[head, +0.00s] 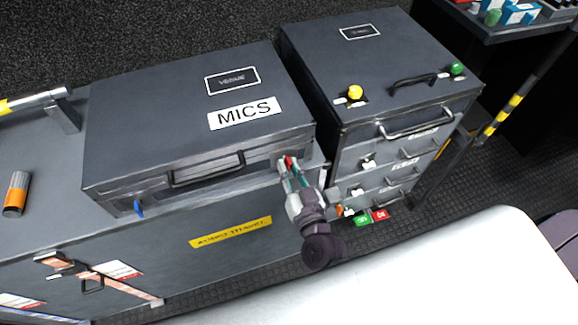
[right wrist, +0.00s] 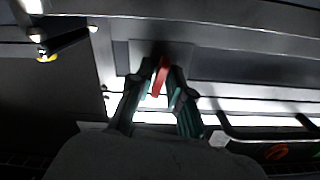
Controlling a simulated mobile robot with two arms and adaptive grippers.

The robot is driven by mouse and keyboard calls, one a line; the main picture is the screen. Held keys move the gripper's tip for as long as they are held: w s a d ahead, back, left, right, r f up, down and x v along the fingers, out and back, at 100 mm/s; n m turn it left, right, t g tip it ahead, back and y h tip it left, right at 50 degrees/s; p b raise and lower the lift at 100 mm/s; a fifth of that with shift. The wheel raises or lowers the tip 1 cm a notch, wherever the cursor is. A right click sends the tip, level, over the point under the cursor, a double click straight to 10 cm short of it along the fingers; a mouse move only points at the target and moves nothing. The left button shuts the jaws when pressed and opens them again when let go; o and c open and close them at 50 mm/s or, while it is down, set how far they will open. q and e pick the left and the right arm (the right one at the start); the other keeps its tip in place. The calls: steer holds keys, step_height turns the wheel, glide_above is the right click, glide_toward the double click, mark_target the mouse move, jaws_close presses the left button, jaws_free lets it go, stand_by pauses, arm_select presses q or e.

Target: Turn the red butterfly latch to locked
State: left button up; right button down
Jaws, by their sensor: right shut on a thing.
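The red butterfly latch (head: 289,162) is on the front right of the dark MICS case (head: 160,115). My right gripper (head: 291,174) reaches it from the front and is shut on it. In the right wrist view, the red latch (right wrist: 161,75) stands between the two fingertips (right wrist: 160,88), tilted slightly off upright. The fingers hide part of the latch and its plate. A blue latch (head: 139,208) sits on the front left of the same case. My left gripper is not in view.
A black handle (head: 206,168) is on the case front between the latches. A drawer case (head: 370,70) with yellow (head: 355,92) and green (head: 457,69) knobs stands close to the right. A pale surface (head: 400,280) fills the lower right.

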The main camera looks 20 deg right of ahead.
steer(key=m+p, duration=0.1)
steer(key=m, duration=0.3)
steer(key=m+p, duration=0.1)
steer(key=m, duration=0.3)
steer(key=shift+m, duration=0.4)
steer(key=m, duration=0.3)
steer(key=shift+m, duration=1.7)
steer(key=c, duration=1.3)
jaws_free()
steer(key=shift+s, duration=0.15)
steer(key=s, duration=1.1)
steer(key=shift+s+d, duration=0.2)
steer(key=shift+s, duration=0.2)
